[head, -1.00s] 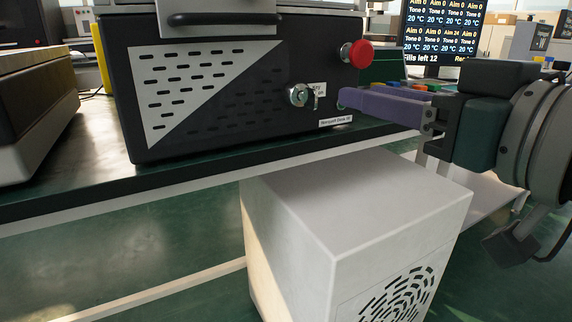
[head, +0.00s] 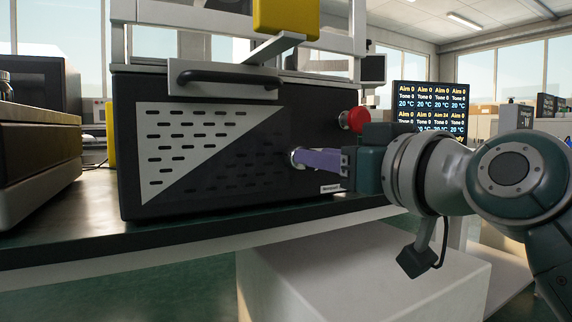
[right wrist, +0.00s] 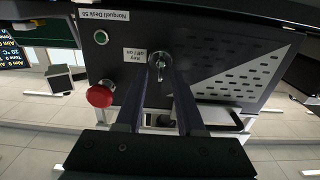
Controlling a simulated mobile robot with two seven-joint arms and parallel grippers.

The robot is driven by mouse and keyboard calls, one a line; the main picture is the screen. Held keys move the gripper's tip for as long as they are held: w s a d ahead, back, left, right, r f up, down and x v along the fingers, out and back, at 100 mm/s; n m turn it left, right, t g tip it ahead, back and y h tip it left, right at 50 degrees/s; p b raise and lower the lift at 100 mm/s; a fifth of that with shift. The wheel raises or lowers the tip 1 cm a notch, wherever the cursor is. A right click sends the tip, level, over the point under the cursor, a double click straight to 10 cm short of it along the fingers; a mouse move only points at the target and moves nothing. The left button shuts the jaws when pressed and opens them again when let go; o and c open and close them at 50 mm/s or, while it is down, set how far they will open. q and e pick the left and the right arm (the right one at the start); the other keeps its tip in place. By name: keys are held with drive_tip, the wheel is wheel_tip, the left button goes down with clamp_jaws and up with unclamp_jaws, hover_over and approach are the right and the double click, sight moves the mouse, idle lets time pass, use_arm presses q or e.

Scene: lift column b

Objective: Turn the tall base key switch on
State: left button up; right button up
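The key switch (head: 294,157) is a round silver lock on the black front of the machine base (head: 215,195). In the right wrist view the key switch (right wrist: 160,58) has a key standing out of it, beside a white "Key off / on" label (right wrist: 135,55). My left gripper is out of view.
A red mushroom button (head: 354,119) sits right of and above the lock, close to my right gripper. A green button (right wrist: 101,37) shows in the right wrist view. A drawer-like handle (head: 228,78) juts out above. A white cabinet (head: 350,275) stands below the bench edge.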

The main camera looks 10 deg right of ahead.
drive_tip(key=shift+w, duration=0.1)
clamp_jaws()
idle(0.6)
